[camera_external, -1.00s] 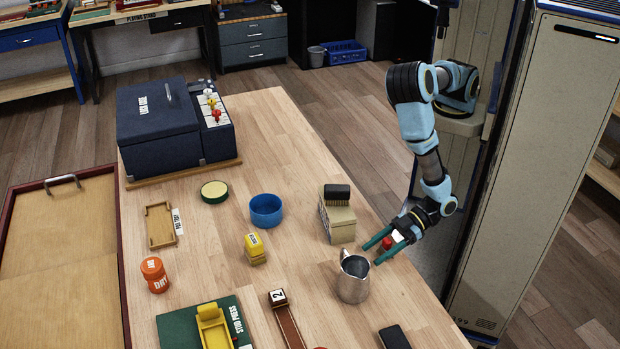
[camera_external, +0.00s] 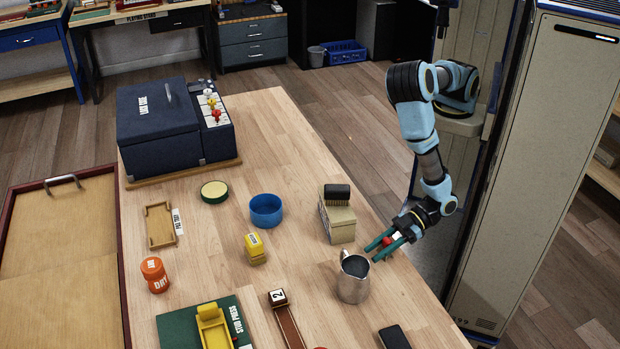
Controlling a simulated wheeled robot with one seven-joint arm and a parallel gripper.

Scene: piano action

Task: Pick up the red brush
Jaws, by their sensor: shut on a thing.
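The red brush (camera_external: 387,241) is a small red piece between the fingers of my gripper (camera_external: 380,248), near the right edge of the wooden table. Only its red part shows clearly, with a white patch beside it toward the wrist. The fingers and wrist hide the rest. My gripper is shut on it, its green-blue fingers pointing down and left. I cannot tell whether the brush touches the table.
A metal pitcher (camera_external: 353,281) stands just left of and in front of my gripper. A beige box (camera_external: 340,222) with a black brush (camera_external: 337,194) on top is behind. A tall locker (camera_external: 535,170) stands right. A dark block (camera_external: 394,338) lies near the front edge.

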